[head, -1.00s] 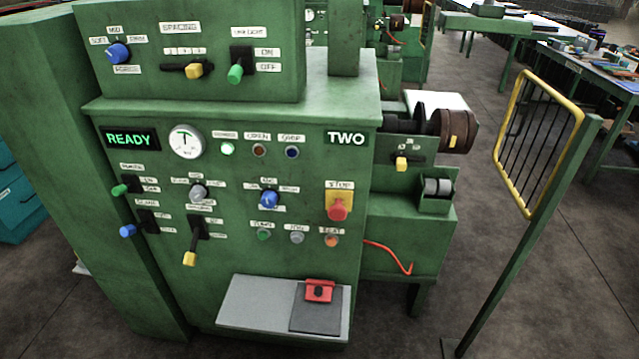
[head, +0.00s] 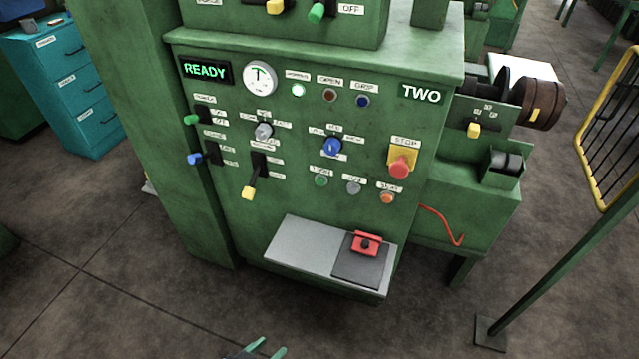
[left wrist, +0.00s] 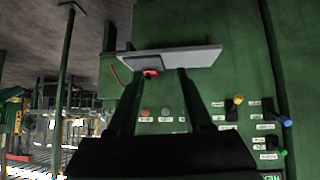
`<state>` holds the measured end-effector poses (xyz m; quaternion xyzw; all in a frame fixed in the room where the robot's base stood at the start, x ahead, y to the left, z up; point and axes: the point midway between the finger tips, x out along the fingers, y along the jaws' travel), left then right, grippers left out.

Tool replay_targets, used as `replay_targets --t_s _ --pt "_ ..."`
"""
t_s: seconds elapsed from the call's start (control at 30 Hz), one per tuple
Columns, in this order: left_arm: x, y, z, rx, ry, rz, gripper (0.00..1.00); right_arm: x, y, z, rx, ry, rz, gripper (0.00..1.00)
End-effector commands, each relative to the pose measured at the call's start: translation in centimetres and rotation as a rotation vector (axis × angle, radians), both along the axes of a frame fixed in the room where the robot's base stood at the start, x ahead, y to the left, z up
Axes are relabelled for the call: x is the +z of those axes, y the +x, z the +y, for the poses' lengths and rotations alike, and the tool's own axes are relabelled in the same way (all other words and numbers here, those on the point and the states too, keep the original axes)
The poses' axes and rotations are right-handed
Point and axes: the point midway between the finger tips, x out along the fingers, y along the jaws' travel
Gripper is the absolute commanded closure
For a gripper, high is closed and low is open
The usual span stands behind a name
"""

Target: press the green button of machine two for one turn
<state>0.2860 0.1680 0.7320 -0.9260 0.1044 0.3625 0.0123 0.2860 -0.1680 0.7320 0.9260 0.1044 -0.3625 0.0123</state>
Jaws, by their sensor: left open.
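Machine two (head: 300,222) is a green cabinet labelled TWO, with a lit READY display (head: 206,71). Its small green button (head: 321,181) is at the left end of a low row, beside a grey button (head: 353,188) and an orange button (head: 387,198). My left gripper (head: 267,347) shows only its fingertips at the bottom edge, open and empty, apart from the panel. In the left wrist view, its open fingers (left wrist: 158,76) point toward the panel's lower part. The orange and grey buttons show there between the fingers; the green one seems hidden behind the right finger. My right gripper is out of view.
A grey shelf (head: 300,244) with a red-topped pedal-like block (head: 366,244) juts out below the buttons. A red stop button (head: 400,167) sits to their upper right. A yellow-framed guard (head: 605,130) stands at right, teal drawers (head: 75,90) at left. Floor in front is clear.

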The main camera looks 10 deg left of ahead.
Motion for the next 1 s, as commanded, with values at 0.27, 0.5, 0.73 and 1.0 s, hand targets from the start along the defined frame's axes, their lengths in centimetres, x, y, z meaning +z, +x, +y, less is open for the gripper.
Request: replay_targets --t_s 0.27,0.5,0.73,1.0 --pt "0.01 0.01 0.01 0.000 0.000 0.000 0.78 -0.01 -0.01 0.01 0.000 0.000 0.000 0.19" --pt "0.00 0.02 0.01 0.000 0.000 0.000 1.00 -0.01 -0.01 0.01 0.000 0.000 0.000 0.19" --pt "0.00 0.02 0.01 0.000 0.000 0.000 1.00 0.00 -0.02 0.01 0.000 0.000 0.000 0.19" --pt "0.00 0.02 0.01 0.000 0.000 0.000 1.00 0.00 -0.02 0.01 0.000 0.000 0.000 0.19"
